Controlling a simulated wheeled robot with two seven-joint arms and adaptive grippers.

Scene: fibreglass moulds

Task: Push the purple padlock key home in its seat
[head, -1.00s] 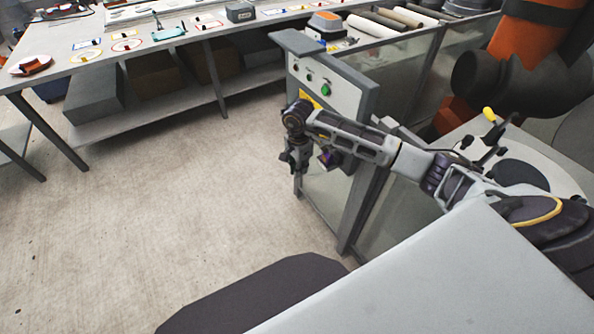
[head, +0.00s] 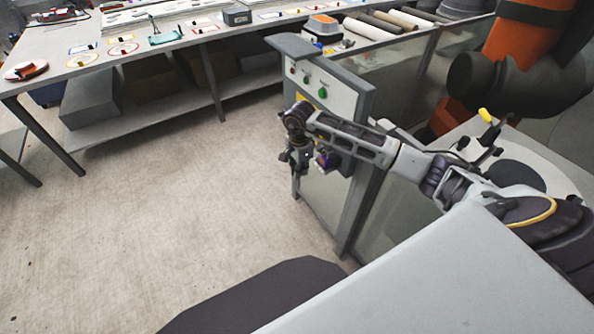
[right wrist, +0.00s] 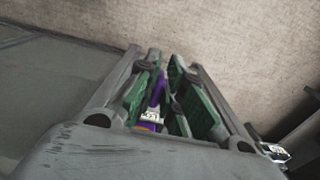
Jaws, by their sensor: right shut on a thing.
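My right gripper (head: 294,166) hangs in front of the grey control box (head: 358,105), its fingers pointing down. In the right wrist view its green-padded fingers (right wrist: 166,96) are closed around a narrow purple piece, which I take for the padlock key (right wrist: 158,88). A small pale metal part and a bit of orange show at its near end. A dark purple patch (head: 323,160) shows beside the gripper in the head view; I cannot tell whether it is the padlock or part of my wrist. The key's seat is hidden, so contact with it cannot be told. My left gripper is out of view.
The box carries a green button (head: 322,93) and a yellow label, partly behind my wrist. A long workbench (head: 150,60) with coloured outlines and small tools stands behind. An orange robot arm (head: 530,50) is at the right. The floor to the left is clear.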

